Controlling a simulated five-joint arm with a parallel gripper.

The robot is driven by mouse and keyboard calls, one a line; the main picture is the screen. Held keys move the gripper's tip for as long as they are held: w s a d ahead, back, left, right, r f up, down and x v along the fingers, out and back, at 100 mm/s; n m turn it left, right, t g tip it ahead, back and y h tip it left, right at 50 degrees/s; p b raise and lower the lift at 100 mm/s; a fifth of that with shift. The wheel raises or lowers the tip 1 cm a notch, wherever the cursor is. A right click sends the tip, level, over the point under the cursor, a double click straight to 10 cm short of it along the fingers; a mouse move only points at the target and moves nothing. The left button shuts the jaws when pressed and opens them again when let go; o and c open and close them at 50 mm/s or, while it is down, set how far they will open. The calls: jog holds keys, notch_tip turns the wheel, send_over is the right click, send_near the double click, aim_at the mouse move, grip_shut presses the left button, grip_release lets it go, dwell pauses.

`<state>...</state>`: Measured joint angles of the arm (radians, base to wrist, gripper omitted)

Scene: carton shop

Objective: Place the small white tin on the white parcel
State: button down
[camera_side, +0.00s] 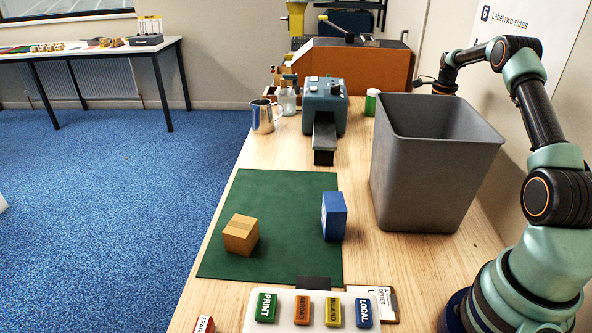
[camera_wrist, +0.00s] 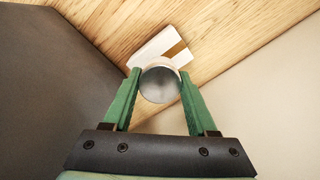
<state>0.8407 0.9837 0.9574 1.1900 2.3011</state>
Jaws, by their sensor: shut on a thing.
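My gripper (camera_wrist: 160,73) has its two green fingers on either side of a small round tin (camera_wrist: 160,87) and is shut on it. The tin's pale grey-white round top faces the wrist camera. A white parcel (camera_wrist: 150,48) with a brown strip lies on the wooden surface just beyond the tin, and the tin overlaps its near part in the picture. I cannot tell whether the tin touches the parcel. In the side view my gripper (camera_side: 442,88) is partly visible behind the grey bin, which hides the tin and the parcel.
A tall grey bin (camera_side: 425,180) stands close on one side; its wall (camera_wrist: 45,85) fills the left of the wrist view. A pale wall (camera_wrist: 265,100) is on the right. A green mat (camera_side: 290,190) holds a brown box (camera_side: 241,235) and a blue box (camera_side: 334,216).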

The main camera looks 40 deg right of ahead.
jog(key=shift+f, duration=1.7)
jog(key=shift+f, duration=0.15)
jog(key=shift+c, duration=1)
grip_release()
jog(key=r, duration=1.2)
jog(key=shift+s+d+r, duration=0.15)
jog(key=shift+s+d, duration=0.1)
jog(key=shift+s, duration=0.15)
jog(key=f, duration=1.2)
jog(key=shift+w+a, duration=0.3)
jog(key=shift+w, duration=0.05)
jog(key=shift+r, duration=1.05)
